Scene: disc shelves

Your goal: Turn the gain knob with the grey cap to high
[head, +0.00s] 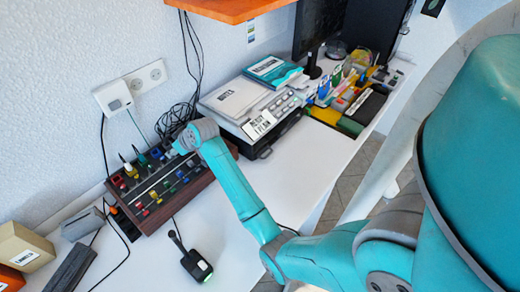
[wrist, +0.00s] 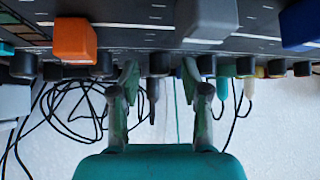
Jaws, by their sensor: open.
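The mixer panel (head: 160,186) with its rows of coloured caps and knobs stands on the white desk in the head view. My gripper (head: 178,149) is over its back right part. In the wrist view my gripper (wrist: 159,76) is open, with one finger on each side of a dark knob (wrist: 158,63). I see no clear contact between the fingers and this knob. I cannot tell whether it has the grey cap, or where it points. A large grey slider cap (wrist: 207,20) is above and right of it in the wrist view.
Neighbouring dark knobs (wrist: 101,65) stand close outside the fingers. An orange cap (wrist: 75,42) and a blue cap (wrist: 300,25) rise from the panel. Plugs (wrist: 222,88) and black cables (wrist: 70,115) lie behind.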

